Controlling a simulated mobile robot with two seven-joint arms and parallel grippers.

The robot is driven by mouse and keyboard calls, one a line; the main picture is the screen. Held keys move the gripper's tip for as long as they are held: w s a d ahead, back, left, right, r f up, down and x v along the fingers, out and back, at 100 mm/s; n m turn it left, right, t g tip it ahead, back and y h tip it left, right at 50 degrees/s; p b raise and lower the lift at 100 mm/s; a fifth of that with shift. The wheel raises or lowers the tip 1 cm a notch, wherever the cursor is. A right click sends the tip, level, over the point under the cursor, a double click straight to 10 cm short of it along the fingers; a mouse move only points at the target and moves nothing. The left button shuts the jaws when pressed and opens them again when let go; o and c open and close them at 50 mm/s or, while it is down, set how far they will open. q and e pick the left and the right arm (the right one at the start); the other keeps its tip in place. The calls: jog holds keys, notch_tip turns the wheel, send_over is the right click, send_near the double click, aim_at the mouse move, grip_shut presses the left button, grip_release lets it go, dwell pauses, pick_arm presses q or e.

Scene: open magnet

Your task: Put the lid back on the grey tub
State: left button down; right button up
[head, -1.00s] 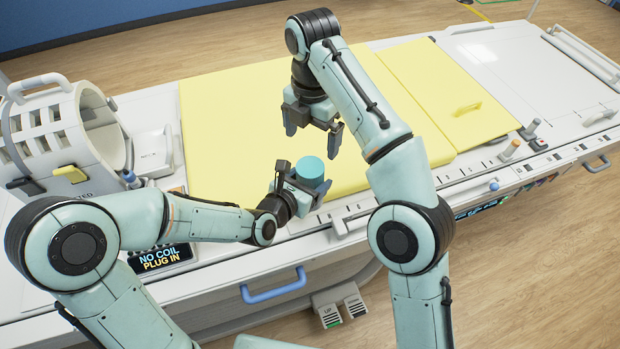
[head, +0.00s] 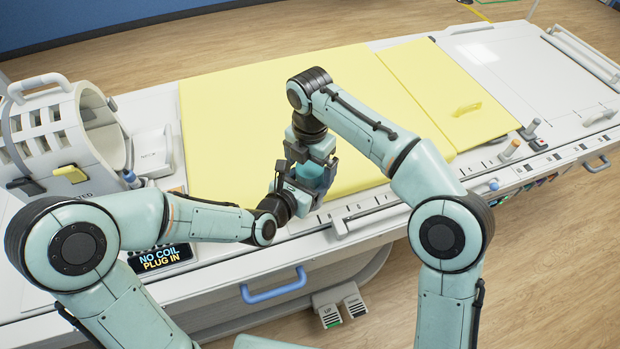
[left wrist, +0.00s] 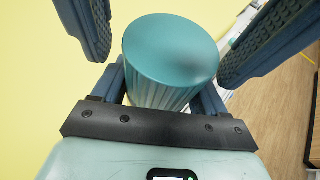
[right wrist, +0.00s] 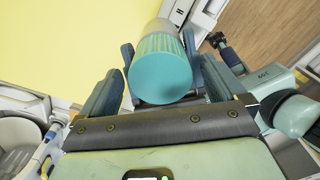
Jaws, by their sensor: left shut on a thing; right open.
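The tub shows in the right wrist view as a short grey body (right wrist: 165,27), with a teal ribbed lid (right wrist: 160,78) at its end nearer the camera. The lid's flat teal top also shows in the left wrist view (left wrist: 172,48). I cannot tell whether the lid is fully seated. My left gripper (head: 299,194) is shut on the tub and holds it upright above the table's near edge. My right gripper (head: 313,163) is above it, pointing down. Its open fingers stand on either side of the lid, apart from it. In the head view the grippers hide most of the tub.
A yellow pad (head: 230,120) covers much of the white scanner table (head: 530,75). A white coil (head: 60,130) with a round opening stands at the left. A display panel (head: 163,257) lies near my left forearm. A blue handle (head: 274,287) juts from the table's front side.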

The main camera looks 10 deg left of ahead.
jog(key=c, duration=1.2)
jog(key=o, duration=1.1)
jog(key=shift+o, duration=0.2)
jog(key=shift+r, duration=2.25)
jog(key=shift+o, duration=0.6)
jog(key=shift+r, duration=0.1)
